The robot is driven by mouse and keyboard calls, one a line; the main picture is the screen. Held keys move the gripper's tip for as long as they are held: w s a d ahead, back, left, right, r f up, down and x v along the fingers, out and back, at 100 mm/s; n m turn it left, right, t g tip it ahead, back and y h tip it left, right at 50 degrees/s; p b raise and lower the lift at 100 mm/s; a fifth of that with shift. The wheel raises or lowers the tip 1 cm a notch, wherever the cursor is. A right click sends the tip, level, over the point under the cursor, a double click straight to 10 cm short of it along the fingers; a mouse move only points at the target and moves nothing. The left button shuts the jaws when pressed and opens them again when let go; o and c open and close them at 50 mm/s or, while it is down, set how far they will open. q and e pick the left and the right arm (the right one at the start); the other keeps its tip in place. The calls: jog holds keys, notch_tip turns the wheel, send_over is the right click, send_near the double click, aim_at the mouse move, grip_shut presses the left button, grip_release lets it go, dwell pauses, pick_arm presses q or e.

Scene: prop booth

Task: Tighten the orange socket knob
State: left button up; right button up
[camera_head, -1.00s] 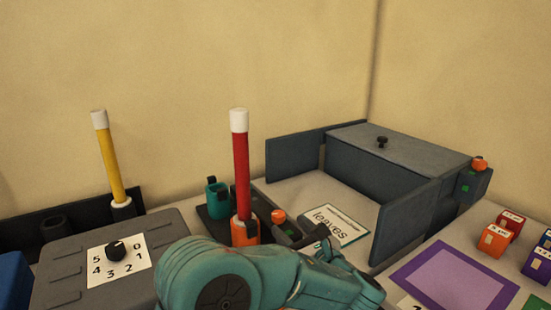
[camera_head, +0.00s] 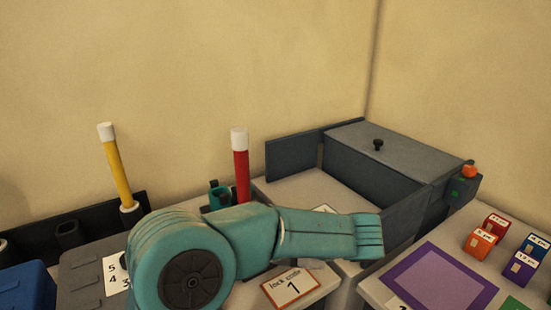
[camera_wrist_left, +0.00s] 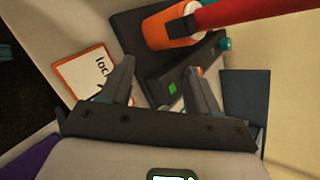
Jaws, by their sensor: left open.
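The orange socket (camera_wrist_left: 155,36) shows in the left wrist view, around the lower end of the red rod (camera_wrist_left: 255,12). In the head view the red rod (camera_head: 241,168) stands upright with a white tip, and my arm hides its socket. A dark block with a green square (camera_wrist_left: 173,87) lies just beyond my left gripper (camera_wrist_left: 156,88), which is open with nothing clearly between its fingers. A small orange patch (camera_wrist_left: 200,71) shows at the right fingertip, mostly hidden. My right gripper is out of view.
A grey box (camera_head: 395,148) with a black knob and an orange-topped side piece (camera_head: 469,171) stands at right. A yellow rod (camera_head: 115,171) stands at left. Small boxes (camera_head: 480,243) sit near a purple-bordered mat (camera_head: 400,281).

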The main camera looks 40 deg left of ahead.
pick_arm(q)
jog(key=w+a+r+n+t+h+p, duration=0.1)
jog(key=a+r+n+h+p, duration=0.25)
jog(key=r+n, duration=0.4)
jog(key=w+a+r+n+t+h+p, duration=0.2)
jog(key=r+n+h+p, duration=0.25)
jog(key=r+n, duration=0.3)
jog(key=shift+n+g, duration=0.3)
jog(key=x, duration=1.2)
jog(key=d+b+x, duration=0.1)
jog(key=x, duration=0.5)
jog(key=shift+d+n, duration=0.1)
jog(key=shift+n, duration=0.6)
jog(key=shift+s+d+r+n+g+y+p, duration=0.1)
jog(key=shift+r+n+g+y+p, duration=0.25)
jog(key=shift+n, duration=0.25)
jog(key=shift+s+d+r+n+y+p, duration=0.15)
jog(key=shift+r+n+y+p, duration=0.25)
jog(key=shift+n, duration=0.5)
jog(key=s+d+r+m, duration=0.1)
jog(key=s+r+m, duration=0.1)
jog(key=r, duration=0.5)
jog(key=s+d+r+m+h+b, duration=0.1)
jog(key=s+r+m, duration=0.1)
jog(key=r, duration=0.5)
jog(key=shift+s+d, duration=0.3)
jog(key=shift+s, duration=0.35)
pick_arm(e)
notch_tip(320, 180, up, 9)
